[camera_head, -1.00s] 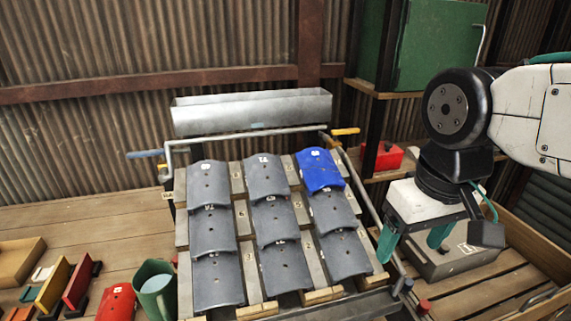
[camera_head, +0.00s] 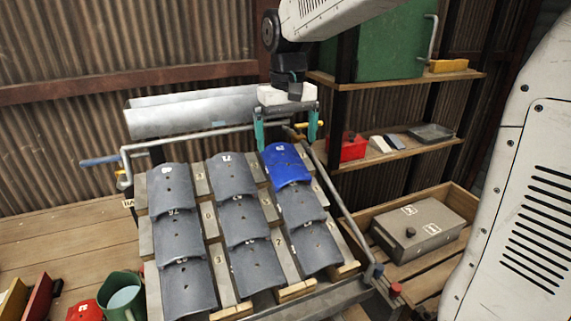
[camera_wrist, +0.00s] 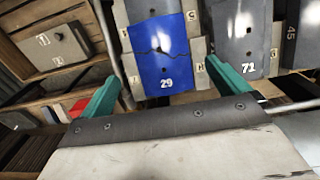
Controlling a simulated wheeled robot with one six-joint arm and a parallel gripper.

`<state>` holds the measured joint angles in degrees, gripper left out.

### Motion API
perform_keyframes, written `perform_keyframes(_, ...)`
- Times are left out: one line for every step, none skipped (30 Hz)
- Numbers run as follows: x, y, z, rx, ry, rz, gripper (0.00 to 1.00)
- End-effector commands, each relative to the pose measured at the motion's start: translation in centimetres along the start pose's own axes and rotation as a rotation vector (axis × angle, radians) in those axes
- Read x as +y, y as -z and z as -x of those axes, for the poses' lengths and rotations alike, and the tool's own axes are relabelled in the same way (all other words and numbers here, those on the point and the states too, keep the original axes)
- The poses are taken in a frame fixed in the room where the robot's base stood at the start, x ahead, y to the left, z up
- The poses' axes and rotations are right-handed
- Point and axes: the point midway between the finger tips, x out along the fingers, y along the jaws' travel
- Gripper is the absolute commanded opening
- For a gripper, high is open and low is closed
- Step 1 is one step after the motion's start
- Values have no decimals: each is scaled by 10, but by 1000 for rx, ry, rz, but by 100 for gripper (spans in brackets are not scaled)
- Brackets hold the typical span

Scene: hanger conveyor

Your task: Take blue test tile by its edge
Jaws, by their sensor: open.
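The blue test tile (camera_head: 286,163) is curved and lies at the top of the right column of grey tiles on the sloped rack. In the wrist view the open fingers (camera_wrist: 170,88) flank the tile's numbered end. I cannot tell whether either finger touches it.
Grey tiles (camera_head: 232,175) fill the other rack places, one directly below the blue tile. A metal rail (camera_head: 240,138) and a gutter (camera_head: 190,115) run behind the rack's top. A shelf with a red box (camera_head: 347,148) stands at the right. A grey case (camera_head: 418,228) lies below it.

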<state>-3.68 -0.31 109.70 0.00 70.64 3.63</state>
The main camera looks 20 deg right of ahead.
Motion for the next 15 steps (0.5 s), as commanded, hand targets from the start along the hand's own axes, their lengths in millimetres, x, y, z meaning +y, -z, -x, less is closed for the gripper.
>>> perform_keyframes(0,0,-6,-2,0,-1,100)
perform_keyframes(0,0,-10,-2,0,-1,100)
perform_keyframes(1,-1,-15,-3,0,-1,100)
perform_keyframes(0,-1,-18,-2,0,-1,100)
perform_keyframes(0,0,-21,-1,0,-1,100)
perform_keyframes(0,0,-26,-2,0,-1,100)
perform_keyframes(0,0,-30,-2,0,-1,100)
perform_keyframes(-1,0,-35,-2,0,-1,100)
perform_keyframes(-2,0,-42,-3,0,-1,100)
perform_keyframes(-2,1,-47,-3,0,-1,100)
perform_keyframes(-2,1,-51,-3,0,-1,100)
perform_keyframes(-2,1,-56,-3,0,-1,100)
perform_keyframes(-2,1,-60,-2,0,-1,100)
perform_keyframes(-2,1,-62,-1,0,-1,100)
perform_keyframes(-2,1,-65,0,0,-1,100)
